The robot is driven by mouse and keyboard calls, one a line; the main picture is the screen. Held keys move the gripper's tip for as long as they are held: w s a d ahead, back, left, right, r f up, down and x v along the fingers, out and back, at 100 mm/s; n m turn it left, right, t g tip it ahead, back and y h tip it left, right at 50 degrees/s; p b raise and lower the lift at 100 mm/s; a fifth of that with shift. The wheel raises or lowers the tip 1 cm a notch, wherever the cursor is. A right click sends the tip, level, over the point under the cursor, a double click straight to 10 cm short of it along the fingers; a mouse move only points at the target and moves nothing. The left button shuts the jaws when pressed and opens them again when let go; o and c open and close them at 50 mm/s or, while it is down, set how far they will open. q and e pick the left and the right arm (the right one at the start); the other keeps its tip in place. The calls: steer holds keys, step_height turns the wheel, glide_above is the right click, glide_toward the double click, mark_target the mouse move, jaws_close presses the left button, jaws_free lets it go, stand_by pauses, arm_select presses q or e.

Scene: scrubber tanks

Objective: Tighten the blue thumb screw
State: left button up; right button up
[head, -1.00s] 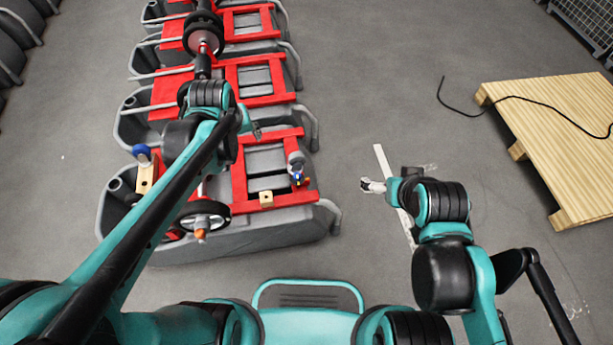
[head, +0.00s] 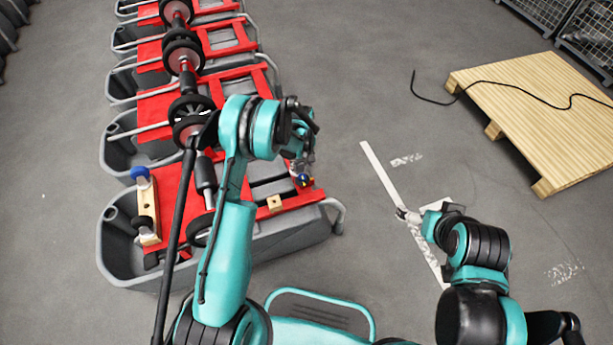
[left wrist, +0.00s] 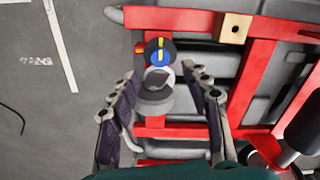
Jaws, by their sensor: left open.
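The blue thumb screw (left wrist: 160,56) has a round blue head with a yellow bar and a smaller yellow mark beside it. It sits on a grey cylindrical fitting (left wrist: 155,92) at the edge of the red frame. In the head view the blue thumb screw (head: 304,180) shows small, just below my left gripper (head: 303,158). In the left wrist view my left gripper (left wrist: 158,72) is open, its fingers on either side of the fitting with gaps between. My right gripper (head: 404,214) hangs over the floor at the right, and its jaws are too small to read.
Red frames (head: 165,104) sit on a row of grey tanks (head: 108,255). A wooden block with a hole (head: 275,203) lies near the screw. Another blue knob (head: 139,173) is at the left. A wooden pallet (head: 535,105) with a black cable lies on the floor at right.

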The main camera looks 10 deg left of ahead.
mark_target(302, 176)
arm_select(q)
step_height(302, 176, down, 7)
steer(key=b, duration=0.2)
steer(key=shift+b, duration=0.4)
jaws_close()
